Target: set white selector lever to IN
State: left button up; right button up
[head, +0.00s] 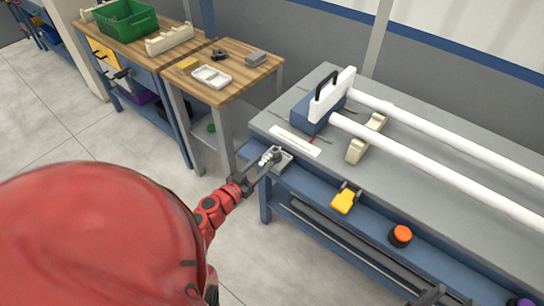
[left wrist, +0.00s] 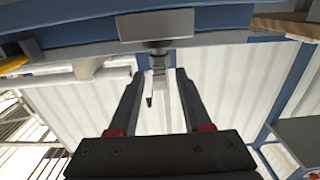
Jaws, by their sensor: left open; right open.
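The white selector lever (head: 268,155) stands at a small grey block (head: 284,160) on the left end of the blue front rail. My left gripper (head: 262,168) reaches it from the lower left and is open. In the left wrist view, the block (left wrist: 155,25) is at the top, and the lever's pale shaft (left wrist: 158,68) hangs between the open fingers (left wrist: 153,85), with a gap on both sides. I cannot read any IN marking.
A yellow lever (head: 346,199) and an orange knob (head: 401,235) sit along the rail to the right. Two white pipes (head: 440,172) lie across the grey bench (head: 445,215). A white label strip (head: 296,142) is behind the block. A wooden table (head: 240,82) stands behind left.

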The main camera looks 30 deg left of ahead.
aim_at(271, 155)
pick_arm(q)
jog(key=w, duration=0.2)
jog(key=w+b, duration=0.1)
jog(key=w, duration=0.2)
jog(key=shift+w+d, duration=0.2)
jog(key=shift+w, duration=0.05)
grip_shut()
dwell(1.2)
